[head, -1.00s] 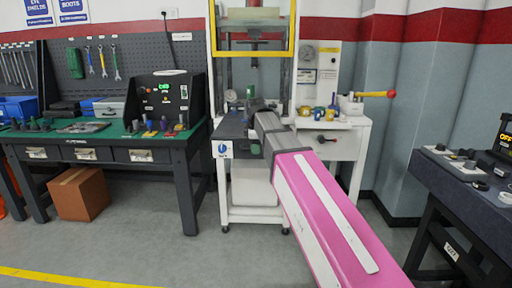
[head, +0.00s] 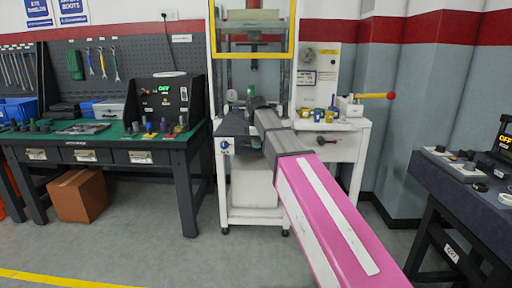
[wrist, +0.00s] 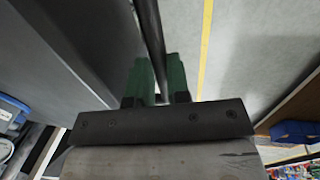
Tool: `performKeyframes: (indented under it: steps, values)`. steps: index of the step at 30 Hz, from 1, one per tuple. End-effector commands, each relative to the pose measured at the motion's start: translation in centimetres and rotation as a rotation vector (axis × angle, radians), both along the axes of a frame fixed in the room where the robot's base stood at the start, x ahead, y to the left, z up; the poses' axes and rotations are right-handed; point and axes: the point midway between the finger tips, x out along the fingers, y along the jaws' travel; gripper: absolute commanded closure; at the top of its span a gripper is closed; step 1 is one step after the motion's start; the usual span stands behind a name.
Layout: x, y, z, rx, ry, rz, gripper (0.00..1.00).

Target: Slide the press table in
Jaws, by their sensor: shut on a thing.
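The press (head: 253,60) stands at the centre of the head view, a white frame with a yellow guard on top. Its dark press table (head: 233,127) sticks out toward me at the front, with a blue round mark on its front face. My arm crosses the table's right part, and my gripper is hard to make out there. In the wrist view my gripper (wrist: 157,72) has its green fingers shut on a thin dark bar (wrist: 151,32), the handle of the table. A large dark surface lies left of it.
A workbench (head: 100,143) with tools stands left. A white side cabinet (head: 335,140) with small coloured parts and a red-knobbed lever (head: 378,95) adjoins the press on the right. A dark table (head: 470,195) stands at far right. The floor before the press is open.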

Motion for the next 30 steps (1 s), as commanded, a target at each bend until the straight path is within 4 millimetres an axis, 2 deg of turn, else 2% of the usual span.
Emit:
performKeyframes:
  steps: [1,3,30]
  values:
    - [1.6,0.1,0.1,0.000,-0.003,-0.001,1.00]
    - [3.0,0.0,0.1,0.000,-0.003,0.000,1.00]
    - [20.1,-0.6,0.1,0.000,-0.003,-0.001,1.00]
